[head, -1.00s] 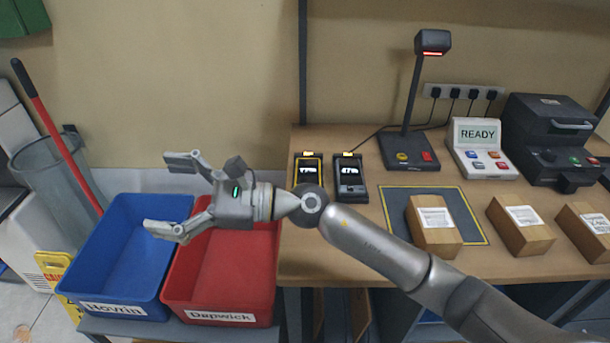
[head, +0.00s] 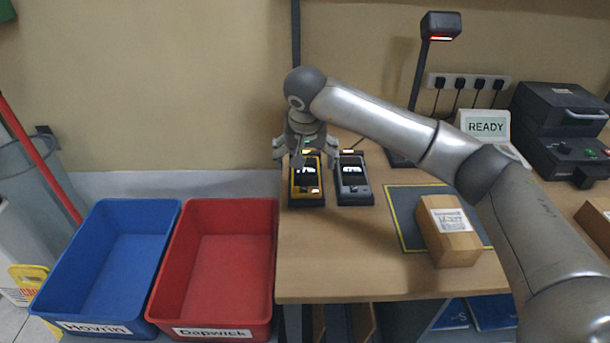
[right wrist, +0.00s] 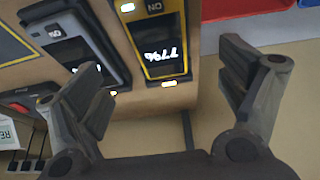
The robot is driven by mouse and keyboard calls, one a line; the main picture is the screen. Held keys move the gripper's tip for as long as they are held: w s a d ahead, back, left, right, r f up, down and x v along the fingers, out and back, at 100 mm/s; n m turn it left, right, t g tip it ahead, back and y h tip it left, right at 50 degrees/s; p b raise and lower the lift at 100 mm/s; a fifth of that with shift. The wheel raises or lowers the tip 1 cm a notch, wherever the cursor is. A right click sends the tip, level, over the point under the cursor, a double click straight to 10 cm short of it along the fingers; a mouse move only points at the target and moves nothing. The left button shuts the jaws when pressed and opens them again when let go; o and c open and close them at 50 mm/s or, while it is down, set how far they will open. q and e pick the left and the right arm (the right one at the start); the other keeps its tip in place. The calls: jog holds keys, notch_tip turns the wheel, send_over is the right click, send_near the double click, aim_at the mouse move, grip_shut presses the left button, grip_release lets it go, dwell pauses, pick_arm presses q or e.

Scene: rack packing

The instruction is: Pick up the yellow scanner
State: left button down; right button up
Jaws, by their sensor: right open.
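The yellow scanner (head: 306,182) lies in a dark cradle at the left back part of the wooden table, its screen lit. I see no finger touching the scanner. My left gripper is in neither view.
A grey scanner (head: 353,182) stands in its cradle close to the right, near one finger. A red bin (head: 160,300) and a blue bin (head: 55,287) are at left. A parcel (head: 450,230) lies on a dark mat (head: 405,225). A lamp-like reader (head: 441,25) stands behind my arm.

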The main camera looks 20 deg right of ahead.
aim_at(306, 174)
jog(key=x, duration=0.3)
jog(key=shift+w+f, duration=0.1)
jog(key=shift+w, duration=0.05)
jog(key=shift+w+d+f+p, duration=0.1)
jog(key=shift+w+f+p, duration=0.2)
jog(key=shift+f+p, duration=0.25)
jog(key=p+x, duration=0.1)
jog(key=x, duration=0.3)
jog(key=shift+w+d, duration=0.15)
jog(key=shift+w, duration=0.05)
jog(key=shift+r, duration=0.1)
jog(key=shift+c, duration=0.5)
jog(key=c, duration=1.2)
